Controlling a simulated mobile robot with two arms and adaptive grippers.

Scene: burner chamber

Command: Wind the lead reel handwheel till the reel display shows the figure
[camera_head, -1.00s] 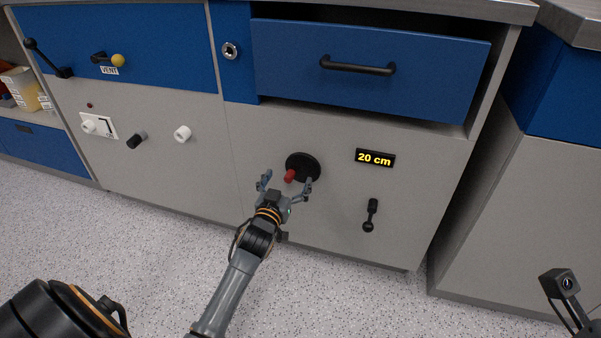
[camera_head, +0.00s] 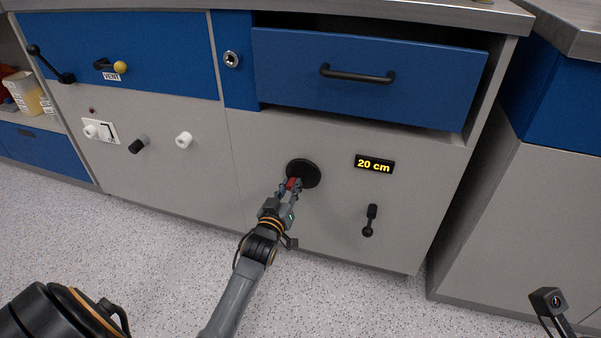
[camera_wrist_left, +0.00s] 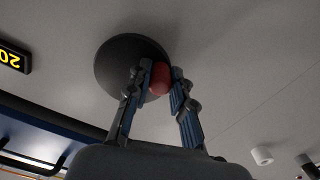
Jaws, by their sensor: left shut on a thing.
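The black round handwheel (camera_head: 304,172) is on the grey cabinet front, with a red knob (camera_head: 292,183) at its lower left. My left gripper (camera_head: 290,187) is shut on the red knob. In the left wrist view the wheel (camera_wrist_left: 118,62) shows as a dark disc, and the red knob (camera_wrist_left: 159,80) sits between the two fingers of my left gripper (camera_wrist_left: 162,88). The reel display (camera_head: 374,164) to the right of the wheel reads "20 cm" in yellow. My right gripper's fingers are not seen.
A black lever (camera_head: 370,220) is below the display. A blue drawer (camera_head: 370,85) above stands partly open. White knobs (camera_head: 184,140) and a black knob (camera_head: 139,144) are on the left panel. Speckled floor (camera_head: 150,260) in front is clear.

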